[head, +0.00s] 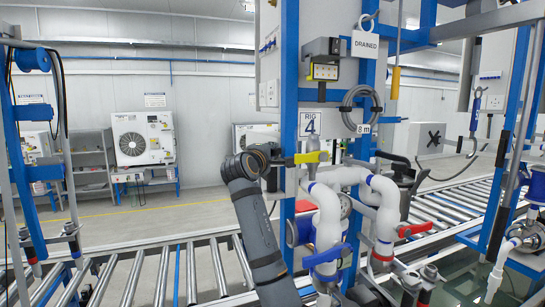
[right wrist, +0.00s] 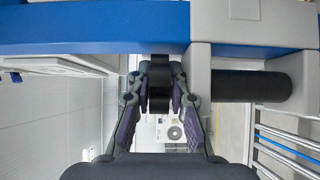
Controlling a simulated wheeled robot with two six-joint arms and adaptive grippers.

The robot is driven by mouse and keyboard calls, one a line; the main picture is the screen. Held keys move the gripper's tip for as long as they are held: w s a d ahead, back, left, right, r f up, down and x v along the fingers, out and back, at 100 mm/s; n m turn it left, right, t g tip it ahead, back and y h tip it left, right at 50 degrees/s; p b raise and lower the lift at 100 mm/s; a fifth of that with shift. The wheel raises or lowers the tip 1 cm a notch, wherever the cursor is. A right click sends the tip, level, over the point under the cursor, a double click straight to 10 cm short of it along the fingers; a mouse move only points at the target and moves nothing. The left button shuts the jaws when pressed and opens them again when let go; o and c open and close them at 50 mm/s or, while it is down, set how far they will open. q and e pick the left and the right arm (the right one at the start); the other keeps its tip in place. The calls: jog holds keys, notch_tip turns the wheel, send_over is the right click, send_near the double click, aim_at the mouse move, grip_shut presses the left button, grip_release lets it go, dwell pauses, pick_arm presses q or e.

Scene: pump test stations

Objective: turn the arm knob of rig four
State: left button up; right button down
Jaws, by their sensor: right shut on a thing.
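My right gripper (head: 274,157) is at the left side of that post, just below the sign, and is mostly hidden behind my own wrist there. In the right wrist view my right gripper (right wrist: 160,90) has its two fingers closed on the sides of a black knob (right wrist: 159,82). The knob sits below a blue beam (right wrist: 90,30), beside a grey block. My left gripper is not in view.
A yellow handle (head: 312,157) is close to the right of my gripper. White pipes (head: 328,215) with blue and red levers stand right of the post. A "DRAINED" tag (head: 366,44) hangs above. A roller conveyor (head: 140,275) runs below; the floor behind it is clear.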

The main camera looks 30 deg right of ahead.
jog(key=shift+f+n+t+y, duration=0.2)
jog(key=shift+n+t+y, duration=0.6)
jog(key=shift+t, duration=0.2)
jog(key=shift+y, duration=0.3)
jog(key=c, duration=1.6)
grip_release()
jog(key=o, duration=0.4)
jog(key=shift+a+r, duration=0.1)
jog(key=shift+a, duration=0.05)
jog(key=v, duration=1.2)
